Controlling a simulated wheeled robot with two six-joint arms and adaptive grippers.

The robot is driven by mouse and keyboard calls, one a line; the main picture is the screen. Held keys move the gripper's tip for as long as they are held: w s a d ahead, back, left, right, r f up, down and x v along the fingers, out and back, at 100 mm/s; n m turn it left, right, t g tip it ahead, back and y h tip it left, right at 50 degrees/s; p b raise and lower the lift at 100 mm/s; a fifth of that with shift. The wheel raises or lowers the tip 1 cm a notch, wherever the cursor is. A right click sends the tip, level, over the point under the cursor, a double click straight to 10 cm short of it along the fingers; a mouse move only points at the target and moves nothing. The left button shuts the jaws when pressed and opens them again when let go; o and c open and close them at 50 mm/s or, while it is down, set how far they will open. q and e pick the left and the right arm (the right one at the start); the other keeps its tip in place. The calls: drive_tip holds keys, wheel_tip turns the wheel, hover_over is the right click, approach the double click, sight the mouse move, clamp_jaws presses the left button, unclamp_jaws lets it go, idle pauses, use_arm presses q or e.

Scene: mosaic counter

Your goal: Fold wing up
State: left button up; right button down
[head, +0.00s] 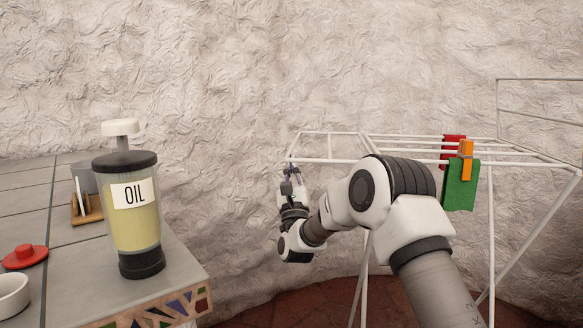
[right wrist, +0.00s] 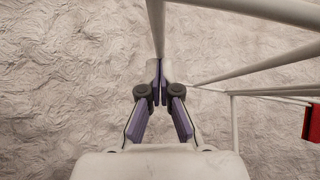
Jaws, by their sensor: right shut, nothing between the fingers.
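A white wire drying rack (head: 530,160) stands against the wall. Its left wing (head: 330,161) sticks out roughly level, and a frame at its right end (head: 540,80) stands upright. My right gripper (head: 292,170) is at the outer end of the left wing, seemingly just under or beside its end bar. In the right wrist view its fingertips (right wrist: 157,76) are together and empty. A white bar (right wrist: 156,28) runs right by the tips; I cannot tell if they touch. My left gripper is out of view.
A green cloth (head: 460,187) with an orange clip (head: 465,158) and a red cloth (head: 452,148) hang on the rack. The tiled counter (head: 190,270) at left holds an oil dispenser (head: 135,215) near its edge. Space between counter and rack is open.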

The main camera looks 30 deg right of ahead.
drive_tip(key=shift+r, duration=0.15)
drive_tip(key=shift+a+r, duration=0.1)
drive_tip(key=shift+r, duration=0.8)
drive_tip(key=s+d+r+m+g+h+b, duration=0.2)
drive_tip(key=r+m+g+h, duration=0.3)
drive_tip(key=r+m+g, duration=0.3)
drive_tip(key=s+d+r+m+g+h+b, duration=0.25)
drive_tip(key=r+m+g+h, duration=0.3)
drive_tip(key=r+m, duration=0.4)
drive_tip(key=s+d+r+m+g+y+b, duration=0.1)
drive_tip(key=s+d+r+m+g+b, duration=0.2)
drive_tip(key=s+d+m+g+b, duration=0.2)
drive_tip(key=shift+s+d+r+m+g+b, duration=0.25)
drive_tip(key=shift+s+d+m+g, duration=0.5)
drive_tip(key=shift+s+d+m, duration=1.8)
drive_tip(key=shift+w+d+y, duration=0.25)
drive_tip(key=shift+w+d, duration=0.25)
drive_tip(key=shift+w, duration=0.15)
drive_tip(key=shift+f, duration=0.1)
